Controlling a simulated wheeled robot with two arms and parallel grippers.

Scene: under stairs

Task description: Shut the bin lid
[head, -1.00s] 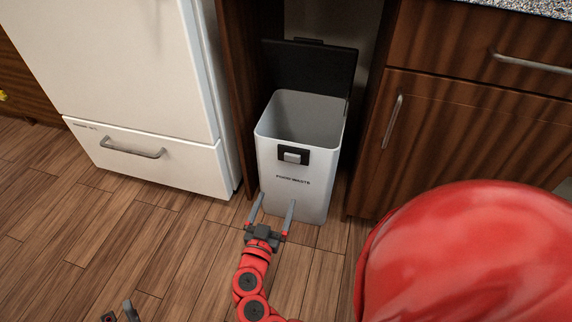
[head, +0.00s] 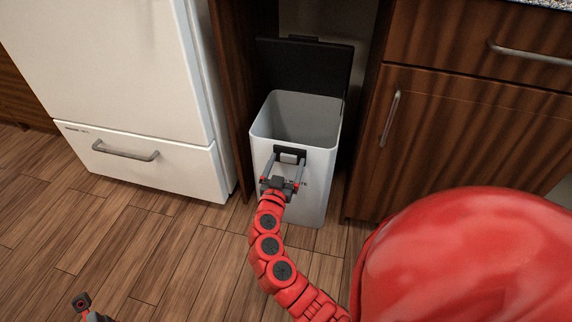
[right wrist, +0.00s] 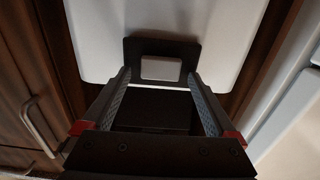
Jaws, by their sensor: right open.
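The bin (head: 318,185) is a white, open-topped box standing in the gap between the fridge and the cabinet. Its black lid (head: 305,65) stands raised at the back, tilted up against the recess. A black latch plate with a light button (head: 289,157) is on the bin's front; the button also shows in the right wrist view (right wrist: 161,68). My right gripper (head: 286,162) is open and empty in front of the bin, its fingers on either side of the latch plate; I cannot tell whether they touch. A small part of my left arm's end (head: 84,303) shows at the bottom left; its fingers are not clear.
A white fridge (head: 110,75) with a drawer stands to the left of the bin. A dark wooden cabinet (head: 450,130) with metal handles stands to the right. Wooden panels flank the recess closely. The wooden floor (head: 130,230) in front is clear.

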